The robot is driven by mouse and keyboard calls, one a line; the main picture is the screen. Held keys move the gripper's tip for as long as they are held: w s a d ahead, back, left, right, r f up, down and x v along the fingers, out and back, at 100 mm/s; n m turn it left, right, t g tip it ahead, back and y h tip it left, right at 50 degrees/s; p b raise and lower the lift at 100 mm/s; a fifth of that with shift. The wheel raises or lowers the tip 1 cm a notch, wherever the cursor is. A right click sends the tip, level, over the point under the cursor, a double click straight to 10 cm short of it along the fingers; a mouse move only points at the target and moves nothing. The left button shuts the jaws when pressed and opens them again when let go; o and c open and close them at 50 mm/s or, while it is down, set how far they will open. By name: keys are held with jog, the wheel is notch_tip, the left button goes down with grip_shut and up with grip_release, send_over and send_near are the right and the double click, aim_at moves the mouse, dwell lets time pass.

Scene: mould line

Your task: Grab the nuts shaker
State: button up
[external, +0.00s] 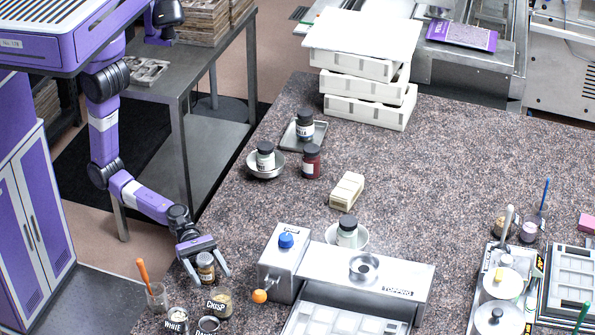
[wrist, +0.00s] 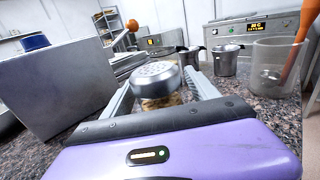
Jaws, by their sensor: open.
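The nuts shaker (external: 206,266) is a small jar with tan contents and a perforated metal lid. It stands upright on the speckled counter at the lower left of the external view. In the wrist view the shaker (wrist: 157,82) sits between the two fingers, its metal lid uppermost and its lower part partly hidden by my gripper's body. My gripper (external: 205,278) is open, with one finger on each side of the shaker. I cannot tell whether either finger touches it.
A clear jar (external: 219,303) labelled CRISP, a cup (external: 177,320) labelled WHITE and a beaker (external: 156,297) with an orange-handled tool stand close by. The metal topping machine (external: 345,275) with an orange knob (external: 259,296) is to the right.

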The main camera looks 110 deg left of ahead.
grip_shut()
